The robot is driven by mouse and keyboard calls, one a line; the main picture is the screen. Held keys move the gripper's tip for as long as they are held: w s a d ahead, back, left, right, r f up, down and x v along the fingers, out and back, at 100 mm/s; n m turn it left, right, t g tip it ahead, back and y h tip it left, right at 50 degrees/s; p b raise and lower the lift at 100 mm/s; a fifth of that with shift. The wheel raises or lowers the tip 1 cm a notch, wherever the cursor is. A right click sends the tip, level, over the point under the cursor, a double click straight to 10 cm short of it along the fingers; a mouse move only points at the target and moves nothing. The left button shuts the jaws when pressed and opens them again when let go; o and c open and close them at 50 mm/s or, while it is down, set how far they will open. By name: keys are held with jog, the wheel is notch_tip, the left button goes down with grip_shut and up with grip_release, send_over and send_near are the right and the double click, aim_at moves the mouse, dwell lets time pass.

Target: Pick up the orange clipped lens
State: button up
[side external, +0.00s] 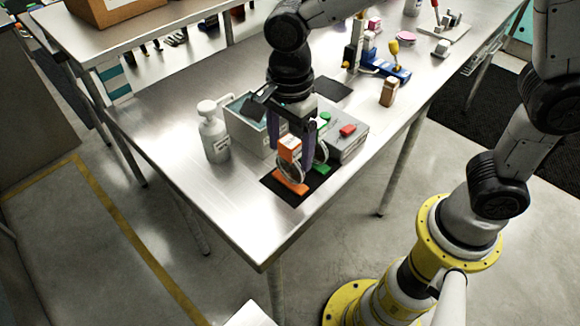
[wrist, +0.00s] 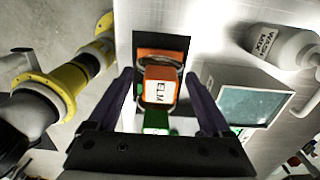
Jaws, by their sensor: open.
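The orange clipped lens (side external: 290,183) stands on a black mat (side external: 270,179) near the table's front corner. It has an orange base, a clear round lens and what looks like an orange block with a white label on top. In the wrist view its labelled block (wrist: 160,88) is between my fingers, with an orange part (wrist: 153,54) behind it. My gripper (side external: 294,150) points down over it, open, with gaps at both sides in the wrist view (wrist: 161,80). A similar green clipped lens (side external: 321,168) stands close beside it, partly hidden in the wrist view (wrist: 155,122).
A grey box (side external: 348,146) with red and green parts and an open-topped bin (side external: 240,132) stand just behind. A white bottle (side external: 214,138) stands left of the bin. A brown block (side external: 389,92) and blue device are further right. The table's front left is bare.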

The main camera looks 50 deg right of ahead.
grip_shut()
dwell(0.6)
